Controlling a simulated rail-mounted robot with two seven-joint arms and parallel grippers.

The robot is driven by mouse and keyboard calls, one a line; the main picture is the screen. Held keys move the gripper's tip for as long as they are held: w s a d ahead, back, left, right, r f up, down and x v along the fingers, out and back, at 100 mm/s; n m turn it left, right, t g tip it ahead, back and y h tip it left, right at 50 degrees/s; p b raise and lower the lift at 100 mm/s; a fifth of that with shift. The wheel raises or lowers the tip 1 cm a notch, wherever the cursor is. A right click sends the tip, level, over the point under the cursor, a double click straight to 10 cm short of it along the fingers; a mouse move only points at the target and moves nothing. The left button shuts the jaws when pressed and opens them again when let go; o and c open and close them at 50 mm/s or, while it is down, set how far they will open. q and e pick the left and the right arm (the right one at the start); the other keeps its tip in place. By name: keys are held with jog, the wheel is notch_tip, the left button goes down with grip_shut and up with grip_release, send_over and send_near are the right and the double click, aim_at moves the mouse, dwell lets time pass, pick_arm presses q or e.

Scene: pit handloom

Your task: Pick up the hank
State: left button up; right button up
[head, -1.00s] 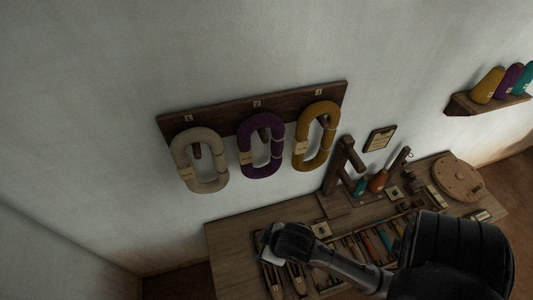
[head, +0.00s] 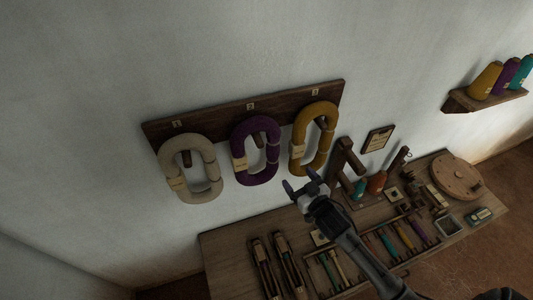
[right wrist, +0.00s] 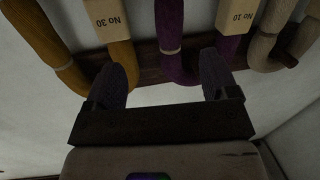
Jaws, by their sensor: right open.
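Three hanks hang on pegs of a dark wooden wall board (head: 215,110): a cream hank (head: 207,170), a purple hank (head: 238,138) and an ochre hank (head: 329,125). My right gripper (head: 302,183) is open and empty, below the ochre hank and right of the purple one in the head view. In the right wrist view its fingers (right wrist: 163,80) are spread. The purple hank (right wrist: 171,30) shows beyond the gap, the ochre hank (right wrist: 45,40) beyond the left finger and the cream hank (right wrist: 265,50) at right. Contact with any hank cannot be seen. My left gripper is out of view.
A wooden bench (head: 222,255) stands below with shuttles, a tray of coloured bobbins (head: 388,244), a wooden stand (head: 344,160) and a round wooden disc (head: 456,174). A wall shelf (head: 486,99) with yarn cones is at right. The wall left of the board is bare.

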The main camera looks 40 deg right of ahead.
aim_at(277, 153)
jog(key=shift+m+t+y, duration=0.3)
jog(key=shift+t+y, duration=0.1)
jog(key=shift+y, duration=0.1)
jog(key=w, duration=0.3)
jog(key=w+p, duration=0.1)
jog(key=w, duration=0.1)
jog(key=w+r, duration=0.1)
jog(key=w, duration=0.2)
jog(key=shift+w+d+p, duration=0.1)
jog(key=shift+w+p, duration=0.2)
jog(key=shift+w, duration=0.05)
jog(key=w, duration=0.1)
jog(key=w+p, duration=0.1)
jog(key=w, duration=0.2)
jog(key=shift+w+d+r+p, duration=0.15)
jog(key=shift+d+r+p, duration=0.05)
jog(key=shift+r+p, duration=0.15)
jog(key=shift+w+f, duration=0.1)
jog(key=shift+w, duration=0.35)
jog(key=c, duration=1.1)
